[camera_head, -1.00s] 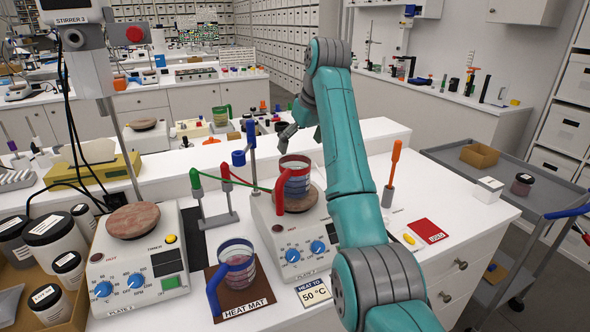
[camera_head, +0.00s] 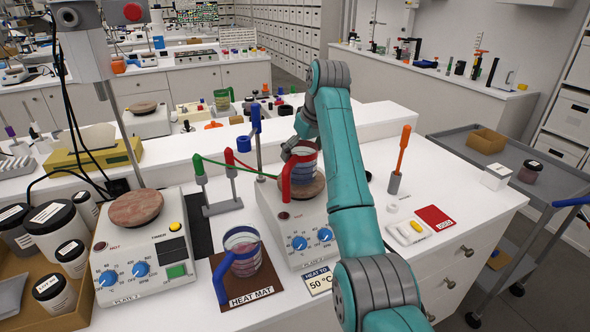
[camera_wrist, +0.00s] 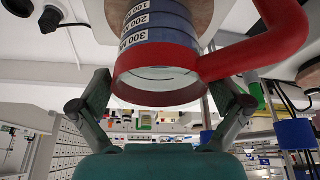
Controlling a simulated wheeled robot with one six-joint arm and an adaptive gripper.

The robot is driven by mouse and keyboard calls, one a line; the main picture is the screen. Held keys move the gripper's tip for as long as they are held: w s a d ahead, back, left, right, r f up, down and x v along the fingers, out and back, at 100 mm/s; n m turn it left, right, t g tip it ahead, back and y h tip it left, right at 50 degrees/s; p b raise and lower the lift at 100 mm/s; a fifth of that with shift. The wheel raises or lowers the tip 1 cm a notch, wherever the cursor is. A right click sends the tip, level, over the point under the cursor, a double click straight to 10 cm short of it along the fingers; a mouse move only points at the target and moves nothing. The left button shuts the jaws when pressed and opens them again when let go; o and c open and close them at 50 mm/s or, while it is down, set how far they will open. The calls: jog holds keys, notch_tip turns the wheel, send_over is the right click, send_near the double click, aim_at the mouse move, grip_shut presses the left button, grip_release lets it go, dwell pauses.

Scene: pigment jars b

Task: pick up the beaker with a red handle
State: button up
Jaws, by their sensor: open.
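The beaker with a red handle (camera_head: 305,168) stands upright on the round top of the hot plate marked Plate 2 (camera_head: 292,222). It has blue bands and a red rim, and its handle (camera_head: 286,178) points to the front left. In the wrist view the beaker (camera_wrist: 150,50) fills the upper middle, with its red handle (camera_wrist: 270,45) running off to the right.
A blue-handled beaker (camera_head: 242,252) stands on the brown heat mat (camera_head: 262,284). A screwdriver with an orange handle (camera_head: 403,150) stands upright to the right. A second stirrer plate (camera_head: 145,245) is at left.

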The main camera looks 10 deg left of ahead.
jog(key=shift+x, duration=1)
jog(key=shift+r, duration=0.1)
jog(key=c, duration=1.3)
jog(key=shift+o, duration=0.2)
jog(key=shift+r, duration=0.15)
